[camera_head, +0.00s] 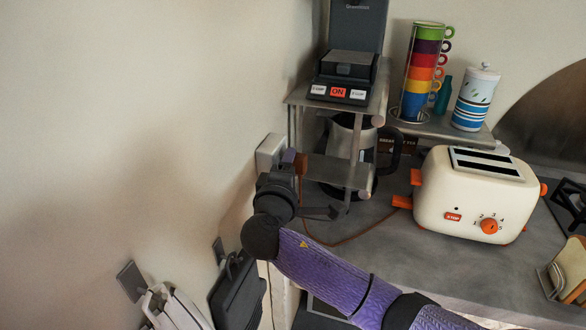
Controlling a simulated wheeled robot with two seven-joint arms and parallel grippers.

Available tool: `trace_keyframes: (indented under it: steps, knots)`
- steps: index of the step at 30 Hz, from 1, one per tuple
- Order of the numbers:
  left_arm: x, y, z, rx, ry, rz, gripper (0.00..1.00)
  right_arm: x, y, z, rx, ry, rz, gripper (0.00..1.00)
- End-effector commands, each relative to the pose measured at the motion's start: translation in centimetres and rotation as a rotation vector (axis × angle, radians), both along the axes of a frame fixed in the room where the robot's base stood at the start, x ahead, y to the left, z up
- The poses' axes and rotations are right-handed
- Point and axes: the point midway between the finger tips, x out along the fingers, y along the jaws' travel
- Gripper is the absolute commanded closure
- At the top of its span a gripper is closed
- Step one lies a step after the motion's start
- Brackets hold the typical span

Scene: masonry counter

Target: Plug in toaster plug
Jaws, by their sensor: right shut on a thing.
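The cream toaster (468,200) with orange levers and an orange dial stands on the grey counter at the right. Its thin brown cord (345,240) runs left across the counter towards my right gripper. My right gripper (291,161) is at the wall end of the counter, shut on the orange-brown toaster plug (301,163), which is mostly hidden by the fingers. A white wall socket box (270,151) is right beside the gripper on the wall. I cannot tell whether the plug touches the socket, as its face is turned away. My left gripper is not in view.
A two-tier shelf (338,172) stands close right of the gripper, with a coffee machine (347,62) on top and a metal jug (343,139) behind. Stacked coloured mugs (424,75) and a striped canister (475,100) stand farther back. Dark and white items hang on the wall below.

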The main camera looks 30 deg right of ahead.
Motion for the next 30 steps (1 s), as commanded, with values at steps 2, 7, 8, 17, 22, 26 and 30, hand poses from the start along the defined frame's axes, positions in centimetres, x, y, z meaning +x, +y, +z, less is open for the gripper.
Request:
trace_keyframes:
  steps: [2, 7, 8, 17, 22, 26, 30]
  knots:
    - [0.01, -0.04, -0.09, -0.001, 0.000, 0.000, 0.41, 0.16, 0.14, -0.05, 0.000, 0.000, 0.000, 1.00]
    - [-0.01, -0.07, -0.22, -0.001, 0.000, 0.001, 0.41, 0.48, 0.41, -0.01, -0.001, -0.001, 0.000, 1.00]
    - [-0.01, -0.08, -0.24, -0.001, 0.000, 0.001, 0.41, 0.54, 0.46, 0.01, -0.001, -0.001, 0.000, 1.00]
    - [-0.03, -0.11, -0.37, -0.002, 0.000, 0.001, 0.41, 0.95, 0.85, 0.03, -0.001, 0.000, 0.002, 1.00]
    - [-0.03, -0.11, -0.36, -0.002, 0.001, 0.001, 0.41, 0.97, 0.88, 0.06, -0.001, -0.001, 0.003, 1.00]
    - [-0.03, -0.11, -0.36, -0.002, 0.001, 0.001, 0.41, 0.96, 0.87, 0.05, -0.001, -0.001, 0.002, 0.23]
    - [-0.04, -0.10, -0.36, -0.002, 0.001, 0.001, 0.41, 0.96, 0.86, 0.07, -0.001, -0.001, 0.002, 0.01]
